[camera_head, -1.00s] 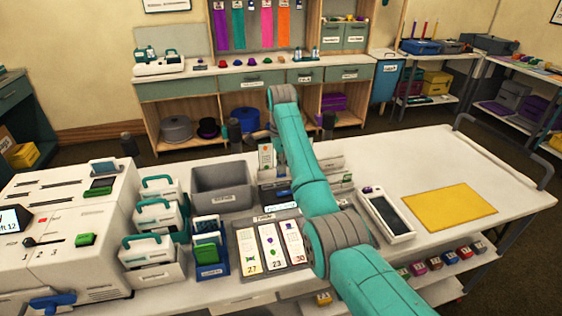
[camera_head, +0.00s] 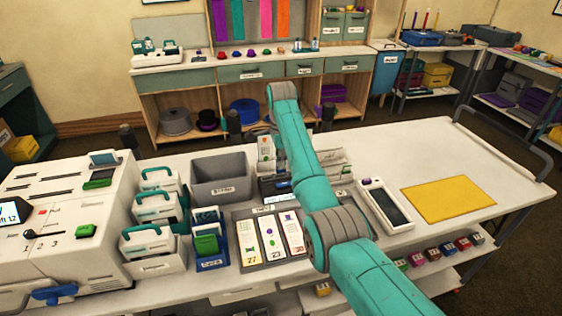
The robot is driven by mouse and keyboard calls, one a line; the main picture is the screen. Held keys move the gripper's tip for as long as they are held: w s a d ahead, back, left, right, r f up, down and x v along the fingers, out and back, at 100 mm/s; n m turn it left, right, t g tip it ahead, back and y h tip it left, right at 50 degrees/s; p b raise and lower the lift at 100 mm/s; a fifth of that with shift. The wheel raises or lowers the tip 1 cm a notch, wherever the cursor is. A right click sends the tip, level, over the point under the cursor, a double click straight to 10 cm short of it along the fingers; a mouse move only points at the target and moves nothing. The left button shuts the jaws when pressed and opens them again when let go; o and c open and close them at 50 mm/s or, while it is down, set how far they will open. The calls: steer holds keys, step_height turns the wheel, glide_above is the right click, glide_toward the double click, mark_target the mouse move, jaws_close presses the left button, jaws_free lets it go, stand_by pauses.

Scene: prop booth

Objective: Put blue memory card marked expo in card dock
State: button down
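A blue open box (camera_head: 213,262) on the bench holds upright cards, with green cards (camera_head: 206,243) in front and blue-and-white ones (camera_head: 207,217) behind. I cannot read an expo mark on any card. No card dock can be picked out for certain. A white machine (camera_head: 75,265) at the left has slots on top, a green-faced part and a green block (camera_head: 86,230). My teal arm reaches across the bench from the lower right.
Beside the blue box stand a grey bin (camera_head: 222,190), white cases with teal handles (camera_head: 150,240) and a tray of numbered cards (camera_head: 270,258). A dark-screened tablet (camera_head: 385,205) and a yellow mat (camera_head: 448,200) lie at the right. The bench around the mat is clear.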

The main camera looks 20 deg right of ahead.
steer(key=shift+f, duration=0.45)
steer(key=shift+f, duration=0.75)
steer(key=shift+f, duration=0.3)
steer(key=c, duration=1.2)
jaws_free()
steer(key=shift+c, duration=0.2)
steer(key=shift+r, duration=3.75)
